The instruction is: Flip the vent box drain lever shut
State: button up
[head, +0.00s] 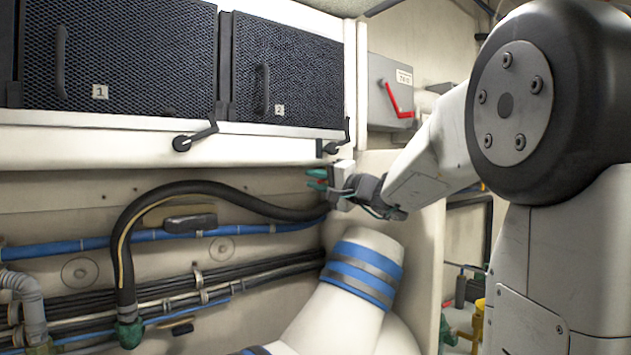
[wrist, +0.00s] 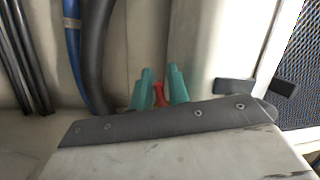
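Two dark mesh-fronted boxes marked 1 (head: 120,62) and 2 (head: 288,78) sit side by side on a white ledge. A black lever (head: 197,137) below box 1 slants up to the right. A second black lever (head: 337,139) near box 2's right corner points up. A dark lever-like part shows beside the ledge in the wrist view (wrist: 234,87). My gripper (head: 317,178) is below the second lever, apart from it. Its teal fingers are apart in the wrist view (wrist: 160,76). A small red part (wrist: 159,95) shows between them; I cannot tell what it belongs to.
A grey box with a red handle (head: 397,100) is on the wall at the right. A thick black hose (head: 170,190) arches along the wall to near my gripper. Blue pipe (head: 60,250) and dark cables run below. Green and yellow fittings stand low at the right.

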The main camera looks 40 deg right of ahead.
jog(key=shift+c, duration=0.4)
grip_shut()
jog(key=shift+r+m, duration=0.25)
jog(key=shift+m, duration=0.45)
jog(key=shift+o, duration=0.4)
grip_release()
jog(key=shift+s, duration=0.15)
jog(key=v, duration=0.7)
jog(key=shift+s+f, duration=0.2)
jog(key=shift+s, duration=0.05)
